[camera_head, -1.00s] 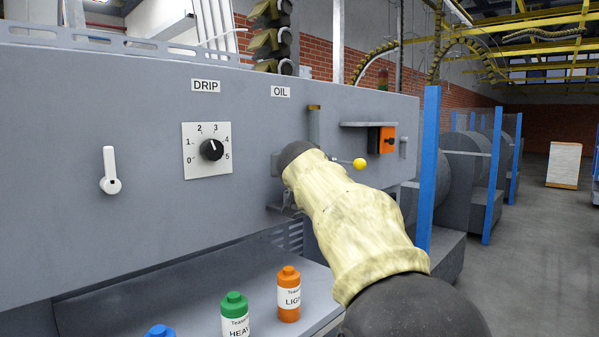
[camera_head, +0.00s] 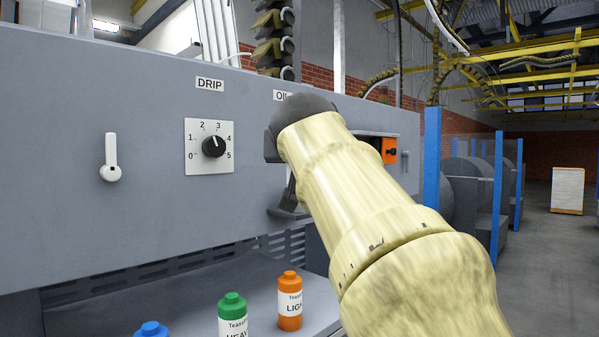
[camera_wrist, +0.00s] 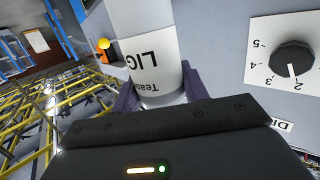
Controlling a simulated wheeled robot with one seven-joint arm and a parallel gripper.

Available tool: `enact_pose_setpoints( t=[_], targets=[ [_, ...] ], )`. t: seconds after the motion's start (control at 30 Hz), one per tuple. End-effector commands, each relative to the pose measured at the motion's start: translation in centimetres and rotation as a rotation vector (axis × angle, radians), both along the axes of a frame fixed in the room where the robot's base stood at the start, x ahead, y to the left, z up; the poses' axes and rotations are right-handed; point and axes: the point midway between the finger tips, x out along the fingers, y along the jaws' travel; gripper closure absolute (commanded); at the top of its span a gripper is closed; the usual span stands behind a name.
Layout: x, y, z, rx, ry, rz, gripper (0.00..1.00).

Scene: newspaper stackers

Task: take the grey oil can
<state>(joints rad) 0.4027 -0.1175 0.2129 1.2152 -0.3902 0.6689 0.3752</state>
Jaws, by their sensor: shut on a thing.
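In the wrist view, a can with a pale grey body and a white label (camera_wrist: 150,55) stands between the dark purple fingers of my gripper (camera_wrist: 160,92). The fingers are shut on its sides. One end of the can is cut off by the picture edge.
An orange can (camera_head: 290,300), a green can (camera_head: 232,318) and a blue can (camera_head: 152,329) stand on the lower shelf (camera_head: 190,285). The grey panel carries a dial (camera_head: 213,147) and a white lever (camera_head: 111,160). A dark bracket (camera_head: 288,212) sticks out below my wrist. A blue post (camera_head: 431,165) stands to the right.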

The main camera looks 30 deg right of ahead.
Motion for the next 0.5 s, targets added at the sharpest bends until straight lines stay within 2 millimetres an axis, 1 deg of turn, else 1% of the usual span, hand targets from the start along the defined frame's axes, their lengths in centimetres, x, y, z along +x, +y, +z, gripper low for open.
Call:
enact_pose_setpoints(
  t=[0.03, 0.1, 0.2, 0.33, 0.5],
  targets=[
    [-1.1, 0.6, -0.3, -0.003, -0.004, 0.001, 0.8],
    [-2.3, 1.1, -0.3, -0.002, -0.003, 0.001, 0.8],
    [-3.5, 1.6, -0.1, -0.001, -0.003, 0.0, 0.8],
    [-4.1, 1.9, 0.0, 0.0, -0.001, 0.0, 0.8],
    [-4.2, 1.9, 0.1, 0.0, -0.001, 0.0, 0.8]
  ],
)
